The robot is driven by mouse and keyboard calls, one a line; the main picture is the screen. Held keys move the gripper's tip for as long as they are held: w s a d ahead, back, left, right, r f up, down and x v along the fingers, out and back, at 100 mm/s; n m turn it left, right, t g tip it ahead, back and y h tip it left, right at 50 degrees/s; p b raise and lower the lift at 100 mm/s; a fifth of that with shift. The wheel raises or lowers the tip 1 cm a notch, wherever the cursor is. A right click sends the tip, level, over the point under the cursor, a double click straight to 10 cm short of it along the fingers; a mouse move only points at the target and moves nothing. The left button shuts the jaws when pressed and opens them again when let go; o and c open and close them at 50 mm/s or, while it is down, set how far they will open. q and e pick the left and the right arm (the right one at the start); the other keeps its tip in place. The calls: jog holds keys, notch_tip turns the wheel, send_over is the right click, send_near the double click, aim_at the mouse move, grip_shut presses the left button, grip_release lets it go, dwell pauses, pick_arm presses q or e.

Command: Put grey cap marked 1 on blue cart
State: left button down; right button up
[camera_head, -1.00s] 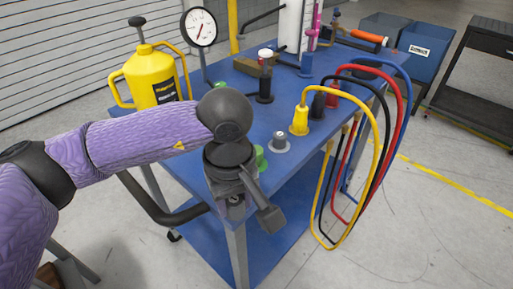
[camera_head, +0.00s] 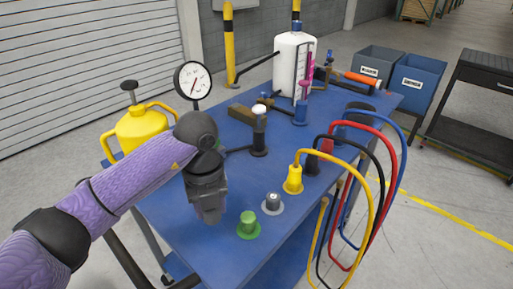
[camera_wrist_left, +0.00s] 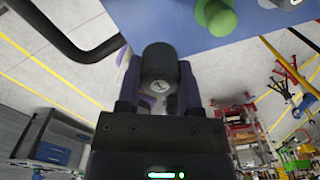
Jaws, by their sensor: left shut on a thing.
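The blue cart (camera_head: 160,215) fills the middle of the head view. My left gripper (camera_head: 209,212) points down near the cart's near-left part; its exact height is unclear. In the left wrist view, my left gripper (camera_wrist_left: 158,75) is shut on a dark grey cap (camera_wrist_left: 158,64) with a small pale mark, too small to read. The held cap is hidden or indistinct in the head view. Another grey cap (camera_head: 272,199) with a pale mark stands on a grey base on the cart, right of the gripper. My right gripper is not in view.
A green cap (camera_head: 248,219) stands close right of my gripper. Yellow cap (camera_head: 293,180), black white-topped post (camera_head: 259,132) and looped hoses (camera_head: 375,200) lie beyond. A gauge (camera_head: 193,81) and yellow jug (camera_head: 142,130) are at left. Bare blue top lies near the front-left edge.

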aim_at(218, 244)
pick_arm(q)
notch_tip(218, 244, down, 10)
jog(key=b, duration=0.2)
jog(key=shift+f+b, duration=0.1)
jog(key=shift+b, duration=0.3)
jog(key=shift+c, duration=1.2)
grip_release()
notch_tip(218, 244, up, 12)
jog(key=p, duration=0.3)
jog(key=shift+f, duration=0.25)
jog(key=shift+r, duration=0.4)
